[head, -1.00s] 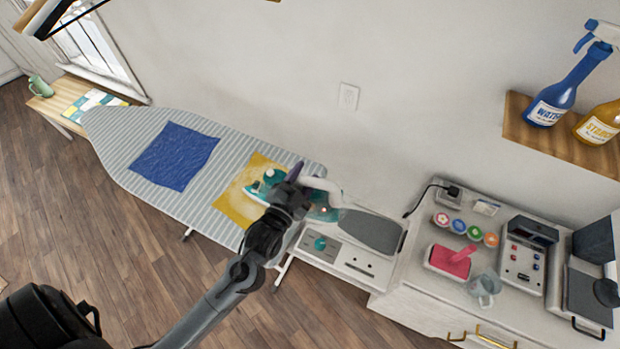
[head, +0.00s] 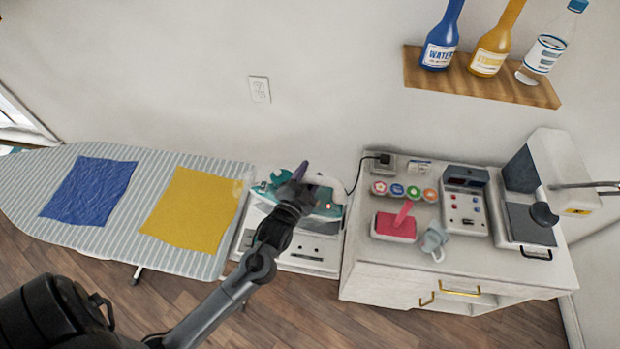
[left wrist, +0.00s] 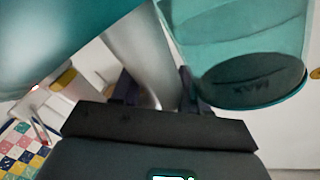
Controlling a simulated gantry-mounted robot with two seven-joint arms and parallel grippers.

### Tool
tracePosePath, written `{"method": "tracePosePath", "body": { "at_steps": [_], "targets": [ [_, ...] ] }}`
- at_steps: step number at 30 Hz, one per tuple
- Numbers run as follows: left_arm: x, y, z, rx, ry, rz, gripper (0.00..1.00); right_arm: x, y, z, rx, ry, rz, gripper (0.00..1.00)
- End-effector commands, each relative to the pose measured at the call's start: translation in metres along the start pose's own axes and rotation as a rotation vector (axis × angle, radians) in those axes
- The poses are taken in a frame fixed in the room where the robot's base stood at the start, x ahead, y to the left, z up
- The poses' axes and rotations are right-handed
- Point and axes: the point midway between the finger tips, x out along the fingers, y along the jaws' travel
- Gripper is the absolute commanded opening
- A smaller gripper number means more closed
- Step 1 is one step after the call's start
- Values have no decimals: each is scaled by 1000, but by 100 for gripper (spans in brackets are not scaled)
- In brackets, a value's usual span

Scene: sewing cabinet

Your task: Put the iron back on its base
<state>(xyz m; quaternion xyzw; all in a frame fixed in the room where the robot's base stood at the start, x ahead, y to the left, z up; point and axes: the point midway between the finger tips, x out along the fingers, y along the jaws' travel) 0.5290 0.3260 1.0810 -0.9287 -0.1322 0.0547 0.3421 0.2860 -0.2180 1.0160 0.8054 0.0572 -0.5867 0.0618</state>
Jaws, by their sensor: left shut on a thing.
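The teal and white iron (head: 328,207) is in my left gripper (head: 302,178), to the right of the ironing board. My left gripper is shut on its pale handle, which shows between the fingers (left wrist: 156,92) in the left wrist view. The teal water tank (left wrist: 240,45) with its MAX mark is right of the handle there. The white base (head: 312,254) lies under the iron and my arm. Its front panel shows; the grey rest plate is covered. I cannot tell whether the iron touches it. My right gripper is not in view.
The striped ironing board (head: 150,170) stands at left with a blue cloth (head: 90,190) and a yellow cloth (head: 190,210).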

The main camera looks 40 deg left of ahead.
Motion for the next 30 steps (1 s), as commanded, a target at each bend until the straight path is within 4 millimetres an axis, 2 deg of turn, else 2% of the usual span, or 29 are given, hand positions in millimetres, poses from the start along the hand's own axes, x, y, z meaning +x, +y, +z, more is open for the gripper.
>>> {"method": "tracePosePath", "body": {
  "at_steps": [8,19,30],
  "targets": [
    [2,8,9,-2,10,-7,0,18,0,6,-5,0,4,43],
    [2,31,35,-2,10,-8,0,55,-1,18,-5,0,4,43],
    [2,42,48,-2,10,-7,0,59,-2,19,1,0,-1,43]
  ]
}}
